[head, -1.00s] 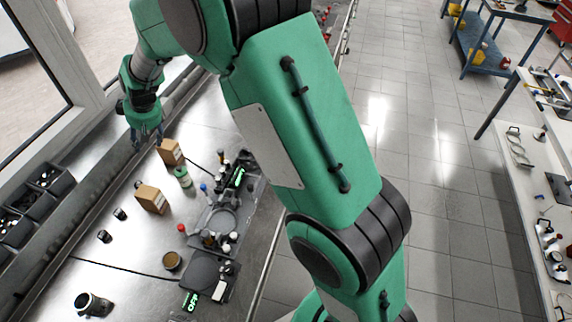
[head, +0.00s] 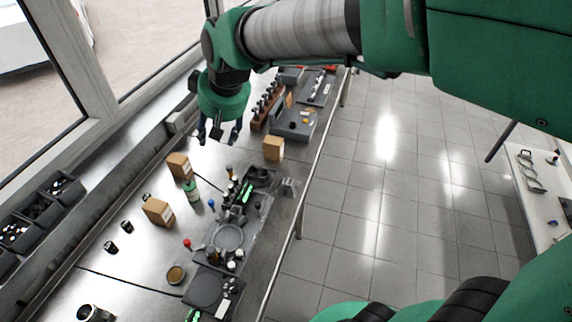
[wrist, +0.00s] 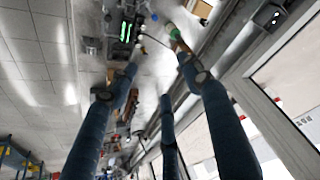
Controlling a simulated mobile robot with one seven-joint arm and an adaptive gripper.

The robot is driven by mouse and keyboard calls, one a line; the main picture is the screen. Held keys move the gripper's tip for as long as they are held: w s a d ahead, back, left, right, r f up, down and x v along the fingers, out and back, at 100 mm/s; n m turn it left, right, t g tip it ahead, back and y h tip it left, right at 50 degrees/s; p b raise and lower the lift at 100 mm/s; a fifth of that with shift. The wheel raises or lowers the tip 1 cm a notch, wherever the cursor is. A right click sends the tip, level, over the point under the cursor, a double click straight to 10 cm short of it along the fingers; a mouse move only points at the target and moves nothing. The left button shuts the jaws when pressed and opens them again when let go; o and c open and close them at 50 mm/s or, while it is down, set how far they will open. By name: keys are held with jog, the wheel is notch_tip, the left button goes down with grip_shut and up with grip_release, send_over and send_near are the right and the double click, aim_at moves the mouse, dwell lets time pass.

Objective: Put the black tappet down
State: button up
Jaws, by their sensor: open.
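My gripper (head: 218,133) is open over the far part of the bench, beyond the cardboard boxes, with nothing seen between its fingers. The wrist view shows its spread blue fingers (wrist: 158,60) with nothing held. Two small dark cylinders that look like tappets stand on the metal bench at left: one dark cylinder (head: 127,227) and a nearer one (head: 111,247). My gripper is well apart from all three.
More boxes stand at the back (head: 180,166) and near the bench edge (head: 273,149). A green-and-white bottle (head: 191,191), grey fixture trays (head: 229,237) and a brown round tin (head: 176,274) crowd the middle. Dark bins (head: 38,209) line the left. Bench around the dark cylinders is clear.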

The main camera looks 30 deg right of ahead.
jog(key=s+d+m, duration=0.1)
jog(key=s+d, duration=0.4)
jog(key=s, duration=0.7)
jog(key=s+d+m+h, duration=0.1)
jog(key=s+d, duration=0.3)
jog(key=s, duration=0.8)
jog(key=shift+d+m+t+h, duration=0.3)
jog(key=shift+d+m, duration=0.05)
jog(key=shift+m, duration=0.25)
jog(key=shift+s, duration=0.1)
notch_tip(320, 180, down, 11)
jog(key=b, duration=1.1)
notch_tip(320, 180, down, 12)
jog(key=b, duration=1.2)
dwell(1.6)
